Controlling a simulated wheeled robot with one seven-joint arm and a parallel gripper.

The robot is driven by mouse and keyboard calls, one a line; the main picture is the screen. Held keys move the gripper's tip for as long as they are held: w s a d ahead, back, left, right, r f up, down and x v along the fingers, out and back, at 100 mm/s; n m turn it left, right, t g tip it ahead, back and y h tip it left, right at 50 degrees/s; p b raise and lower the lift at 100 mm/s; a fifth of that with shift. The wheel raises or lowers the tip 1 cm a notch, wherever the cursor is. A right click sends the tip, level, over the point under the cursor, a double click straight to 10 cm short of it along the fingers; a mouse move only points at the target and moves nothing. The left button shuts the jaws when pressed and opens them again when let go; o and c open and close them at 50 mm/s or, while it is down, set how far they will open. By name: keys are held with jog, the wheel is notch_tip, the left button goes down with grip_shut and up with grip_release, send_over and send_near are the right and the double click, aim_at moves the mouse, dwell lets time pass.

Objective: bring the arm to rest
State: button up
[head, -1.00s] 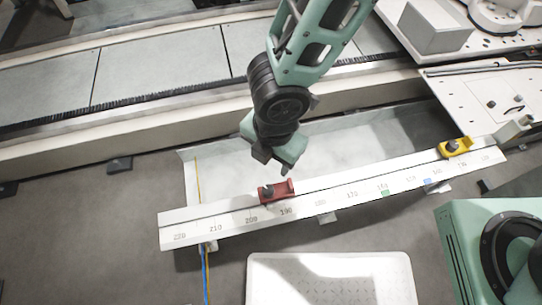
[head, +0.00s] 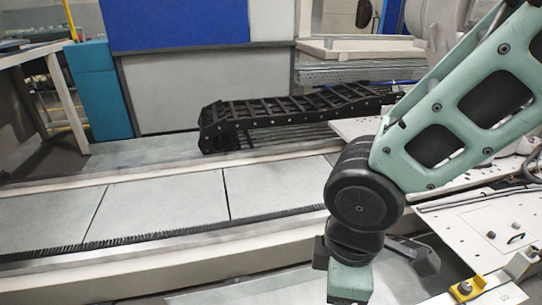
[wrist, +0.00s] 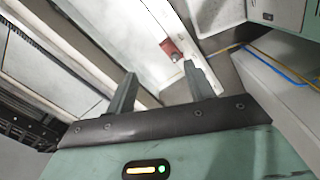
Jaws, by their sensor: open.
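My gripper (wrist: 160,92) shows in the wrist view with its two fingers apart and nothing between them. In the head view my arm comes in from the right and its wrist end hangs low at the bottom centre; the fingertips are not clear there. A red slider block (wrist: 171,48) sits on the white scale rail (wrist: 190,55), beyond the fingers and apart from them. In the head view a yellow slider block (head: 467,289) sits at the bottom right on the rail's end.
A pale panelled track (head: 150,207) with a black brush edge runs across the head view. A black cable chain (head: 290,113) lies behind it. A blue panel (head: 180,22) and a teal post (head: 92,85) stand at the back left. A white plate (head: 490,222) is at the right.

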jog(key=s+d+r+m+p, duration=0.1)
jog(key=s+d+r+m, duration=0.4)
jog(key=m, duration=0.3)
notch_tip(320, 180, up, 21)
jog(key=a+p, duration=0.1)
jog(key=p, duration=1.8)
jog(key=shift+w+f+g+y+p, duration=0.2)
jog(key=shift+g+y+p, duration=0.1)
jog(key=shift+y+p, duration=0.1)
